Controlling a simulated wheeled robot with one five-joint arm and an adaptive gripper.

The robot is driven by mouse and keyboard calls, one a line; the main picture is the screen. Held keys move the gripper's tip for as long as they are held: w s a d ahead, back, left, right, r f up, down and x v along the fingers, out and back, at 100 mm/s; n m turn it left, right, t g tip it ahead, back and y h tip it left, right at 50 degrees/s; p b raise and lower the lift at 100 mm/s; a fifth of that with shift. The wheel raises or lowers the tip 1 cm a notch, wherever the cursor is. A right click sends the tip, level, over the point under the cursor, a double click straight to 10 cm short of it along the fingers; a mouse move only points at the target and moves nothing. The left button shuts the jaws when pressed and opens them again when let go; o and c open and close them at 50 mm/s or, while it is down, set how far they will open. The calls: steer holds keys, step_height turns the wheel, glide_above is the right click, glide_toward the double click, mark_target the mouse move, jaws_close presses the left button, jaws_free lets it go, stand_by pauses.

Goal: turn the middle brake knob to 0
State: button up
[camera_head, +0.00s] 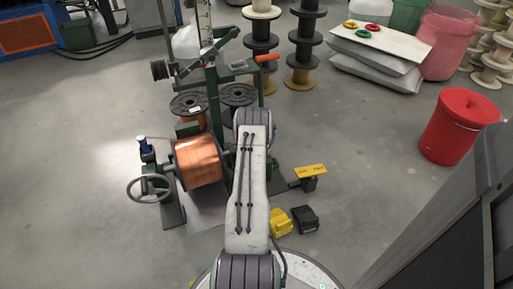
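A green-framed winding machine (214,105) stands in front of me, with a copper spool (198,160) on its axle. I cannot make out a row of brake knobs or any 0 mark, so I cannot tell which is the middle brake knob. A small blue-topped part (143,145) stands left of the copper spool, above a grey handwheel (149,188). My arm reaches up the picture from the bottom and covers the machine's right part. My gripper is hidden behind the arm.
A yellow plate (310,170) with unreadable marks sits right of my arm. A yellow block (281,222) and a black block (304,219) lie below it. A red bin (457,126) stands at right. Dark spools (303,45) stand behind. Floor at left is clear.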

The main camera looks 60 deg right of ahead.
steer(key=shift+d, duration=0.1)
steer(key=shift+c, duration=0.5)
steer(key=shift+d, duration=0.1)
steer(key=c, duration=1.1)
